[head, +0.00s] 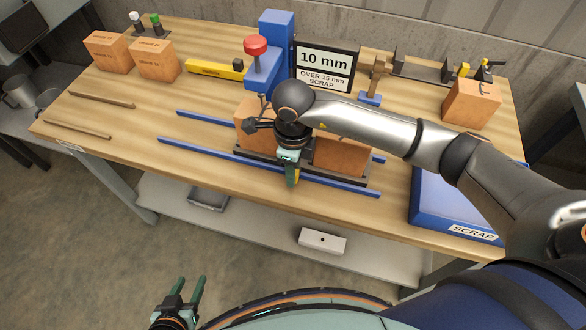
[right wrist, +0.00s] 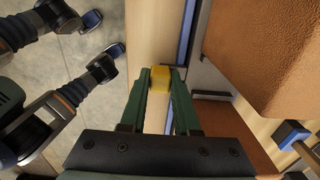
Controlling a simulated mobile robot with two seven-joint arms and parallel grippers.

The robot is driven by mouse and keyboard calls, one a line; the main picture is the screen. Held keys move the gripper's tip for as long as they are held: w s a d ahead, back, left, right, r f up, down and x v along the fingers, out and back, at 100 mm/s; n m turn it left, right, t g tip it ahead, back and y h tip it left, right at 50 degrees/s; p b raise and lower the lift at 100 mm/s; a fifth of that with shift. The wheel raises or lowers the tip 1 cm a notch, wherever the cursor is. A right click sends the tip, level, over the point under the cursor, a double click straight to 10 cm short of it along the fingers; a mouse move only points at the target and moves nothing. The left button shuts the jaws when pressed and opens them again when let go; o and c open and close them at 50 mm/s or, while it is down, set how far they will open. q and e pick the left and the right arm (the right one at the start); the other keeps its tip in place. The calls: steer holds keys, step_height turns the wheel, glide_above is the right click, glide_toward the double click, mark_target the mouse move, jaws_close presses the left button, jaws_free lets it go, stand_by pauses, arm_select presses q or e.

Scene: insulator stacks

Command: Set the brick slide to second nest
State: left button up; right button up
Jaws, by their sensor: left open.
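The brick slide (head: 360,179) is a dark carriage between two blue rails. It carries two orange bricks, a left one (head: 246,136) and a right one (head: 340,155); my right arm hides part of the left one. A yellow handle (right wrist: 160,78) is at the slide's front. My right gripper (head: 292,182) points down at the front rail, and its green fingers touch both sides of the yellow handle in the right wrist view (right wrist: 160,80). My left gripper (head: 188,288) is open and empty, low in the head view, away from the table.
A blue press (head: 276,40) with a red knob (head: 256,46) stands behind the slide, beside a "10 mm" sign (head: 326,68). Loose bricks (head: 154,60) stand at the back left, another brick (head: 470,104) at right. A blue SCRAP tray (head: 430,200) is at the front right.

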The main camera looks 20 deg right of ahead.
jaws_close()
stand_by(0.9)
